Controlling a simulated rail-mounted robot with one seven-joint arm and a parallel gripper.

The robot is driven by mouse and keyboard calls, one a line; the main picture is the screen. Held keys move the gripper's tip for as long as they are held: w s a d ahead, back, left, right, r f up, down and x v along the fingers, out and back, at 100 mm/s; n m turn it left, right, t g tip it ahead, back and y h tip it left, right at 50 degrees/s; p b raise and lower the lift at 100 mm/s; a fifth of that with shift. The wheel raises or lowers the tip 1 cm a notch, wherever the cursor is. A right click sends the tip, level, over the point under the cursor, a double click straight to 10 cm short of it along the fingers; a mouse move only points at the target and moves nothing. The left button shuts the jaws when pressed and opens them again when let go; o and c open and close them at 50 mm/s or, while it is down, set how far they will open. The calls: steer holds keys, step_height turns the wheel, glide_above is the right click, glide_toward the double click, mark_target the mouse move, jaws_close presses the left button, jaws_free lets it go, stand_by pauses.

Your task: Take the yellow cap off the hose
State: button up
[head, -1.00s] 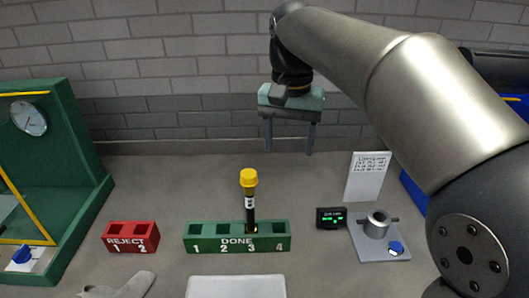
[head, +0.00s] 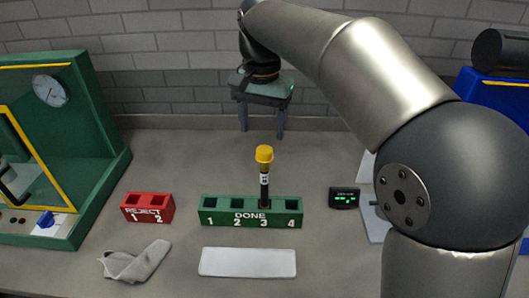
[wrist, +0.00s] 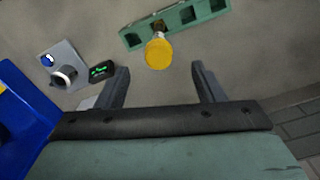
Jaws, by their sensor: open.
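The yellow cap (head: 264,154) sits on top of a short black hose (head: 264,188) with a white label. The hose stands upright in slot 3 of the green DONE rack (head: 220,216). My gripper (head: 262,136) is open and empty, its fingers pointing down, behind and above the cap in the head view. In the wrist view the cap (wrist: 158,52) shows beyond and between the open fingertips, apart from them. The lower end of the hose is hidden in the rack.
A red REJECT rack (head: 147,213) stands left of the green rack. A grey glove (head: 135,262) and a white tray (head: 247,262) lie in front. A small display (head: 344,198) stands to the right. A green cabinet (head: 100,130) is at the left. A grey fixture (wrist: 62,72) shows in the wrist view.

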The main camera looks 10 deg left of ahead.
mark_target(264, 150)
steer(key=shift+w+d+f+p, duration=0.1)
steer(key=shift+f+p, duration=0.1)
steer(key=shift+f, duration=1.3)
steer(key=shift+w+d+f+p, duration=0.1)
steer(key=shift+f+p, duration=0.1)
steer(key=shift+f, duration=1.3)
steer(key=c, duration=1)
